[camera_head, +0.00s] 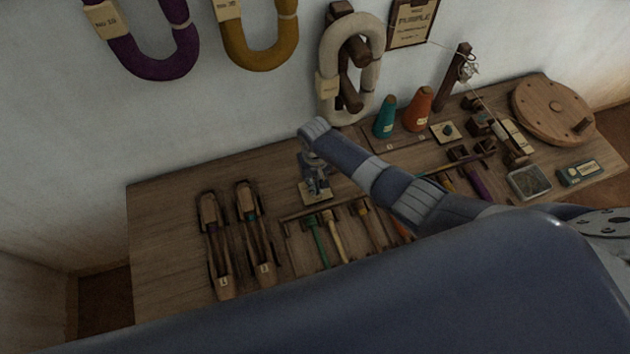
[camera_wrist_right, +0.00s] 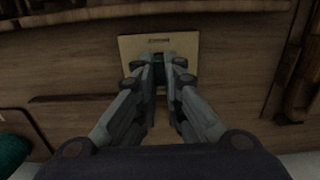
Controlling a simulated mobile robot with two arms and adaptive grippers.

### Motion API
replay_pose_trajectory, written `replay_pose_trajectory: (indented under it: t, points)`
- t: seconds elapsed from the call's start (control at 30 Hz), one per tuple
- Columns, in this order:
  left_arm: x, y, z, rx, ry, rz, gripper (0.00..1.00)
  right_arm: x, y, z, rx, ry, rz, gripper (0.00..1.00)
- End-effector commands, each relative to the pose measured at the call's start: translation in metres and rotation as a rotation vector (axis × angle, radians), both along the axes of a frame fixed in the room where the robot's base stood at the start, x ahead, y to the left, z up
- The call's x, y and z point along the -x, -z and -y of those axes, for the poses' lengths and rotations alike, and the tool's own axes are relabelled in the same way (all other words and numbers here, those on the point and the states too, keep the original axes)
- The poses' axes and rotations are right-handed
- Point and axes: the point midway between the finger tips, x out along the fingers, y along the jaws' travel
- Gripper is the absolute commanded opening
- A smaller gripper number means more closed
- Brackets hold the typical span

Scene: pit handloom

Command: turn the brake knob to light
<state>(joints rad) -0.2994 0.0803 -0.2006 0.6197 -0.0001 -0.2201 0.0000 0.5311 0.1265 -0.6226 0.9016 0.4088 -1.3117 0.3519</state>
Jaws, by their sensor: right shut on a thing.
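My right arm reaches in from the right in the head view, and its right gripper (camera_head: 315,180) points down at a small pale plate (camera_head: 319,197) on the wooden table. In the wrist view the same plate (camera_wrist_right: 130,47) lies flat under the right gripper (camera_wrist_right: 160,65), with small dark lettering at its edge that I cannot read. The fingers are shut on a dark knob (camera_wrist_right: 159,76) at the plate, which I take to be the brake knob. The fingers hide most of it, so its setting cannot be told. My left gripper is not in view.
Two wooden shuttles (camera_head: 214,240) lie left of the plate. A rack of coloured tools (camera_head: 334,236) is in front. Teal (camera_head: 385,117) and orange (camera_head: 418,109) cones, another plate with a dark knob (camera_head: 447,130) and a round wooden disc (camera_head: 550,104) stand right. The table's left end is clear.

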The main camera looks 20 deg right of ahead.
Motion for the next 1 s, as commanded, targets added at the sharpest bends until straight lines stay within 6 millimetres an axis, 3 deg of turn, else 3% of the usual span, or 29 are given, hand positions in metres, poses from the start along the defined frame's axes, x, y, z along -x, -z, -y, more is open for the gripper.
replay_pose_trajectory:
  t: [0.47,0.5,0.57,0.6,1.0]
  points:
    - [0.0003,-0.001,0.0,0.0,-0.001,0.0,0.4,-0.0025,-0.0014,-0.0002,-0.001,0.013,0.007,0.0]
    - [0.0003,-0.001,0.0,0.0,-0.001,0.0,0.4,-0.0025,-0.0014,-0.0003,-0.001,0.013,0.007,0.14]
    - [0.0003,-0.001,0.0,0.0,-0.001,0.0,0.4,-0.0025,-0.0015,-0.0003,-0.001,0.013,0.007,0.27]
    - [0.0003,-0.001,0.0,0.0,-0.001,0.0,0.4,-0.0023,-0.0014,-0.0002,-0.001,0.013,0.006,0.29]
    - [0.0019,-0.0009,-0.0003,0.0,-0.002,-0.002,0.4,-0.001,-0.0034,0.0001,0.0,0.013,0.003,0.29]
